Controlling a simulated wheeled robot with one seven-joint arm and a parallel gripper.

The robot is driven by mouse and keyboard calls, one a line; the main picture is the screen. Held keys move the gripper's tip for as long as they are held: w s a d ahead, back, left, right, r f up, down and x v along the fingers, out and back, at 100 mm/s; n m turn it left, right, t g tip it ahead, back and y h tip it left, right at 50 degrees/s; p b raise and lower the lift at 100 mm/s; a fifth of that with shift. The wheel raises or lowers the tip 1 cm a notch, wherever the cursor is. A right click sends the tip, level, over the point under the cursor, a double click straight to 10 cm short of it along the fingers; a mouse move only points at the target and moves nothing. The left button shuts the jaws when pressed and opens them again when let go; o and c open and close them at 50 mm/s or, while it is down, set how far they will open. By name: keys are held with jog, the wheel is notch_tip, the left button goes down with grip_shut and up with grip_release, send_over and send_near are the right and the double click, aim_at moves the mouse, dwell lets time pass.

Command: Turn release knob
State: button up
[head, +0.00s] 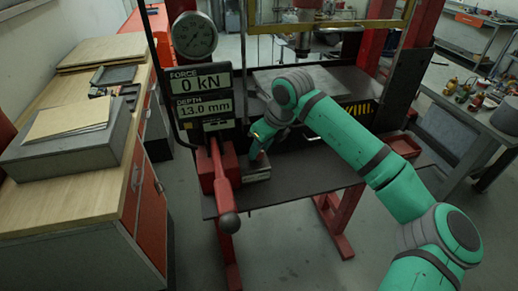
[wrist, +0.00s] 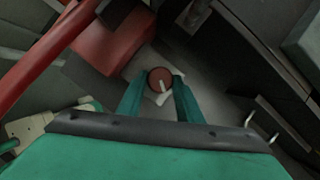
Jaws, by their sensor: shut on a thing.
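The release knob (wrist: 160,79) is a small round dark red knob with a white pointer mark. It sits on a pale plate beside a red block in the wrist view. My gripper (wrist: 160,86) has its two green fingers on either side of the knob, shut on it. The pointer mark slants slightly toward the lower right in the wrist view. In the head view my gripper (head: 257,145) reaches down just right of the red pump block, and the knob is hidden there behind the arm.
A display (head: 202,92) reads 0 kN and 13.0 mm, below a round gauge (head: 194,35). The press table (head: 290,185) has bare room to the right. A wooden workbench (head: 75,195) stands left.

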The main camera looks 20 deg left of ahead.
jog(key=n, duration=0.2)
jog(key=n+g, duration=0.1)
jog(key=n, duration=0.1)
jog(key=n+g, duration=0.1)
jog(key=n, duration=0.1)
jog(key=shift+w, duration=0.25)
dwell(0.3)
jog(key=o, duration=1)
jog(key=shift+o, duration=0.2)
jog(key=v, duration=1)
jog(key=shift+w+d+r, duration=0.15)
jog(key=shift+d+r, duration=0.1)
jog(key=shift+r, duration=0.1)
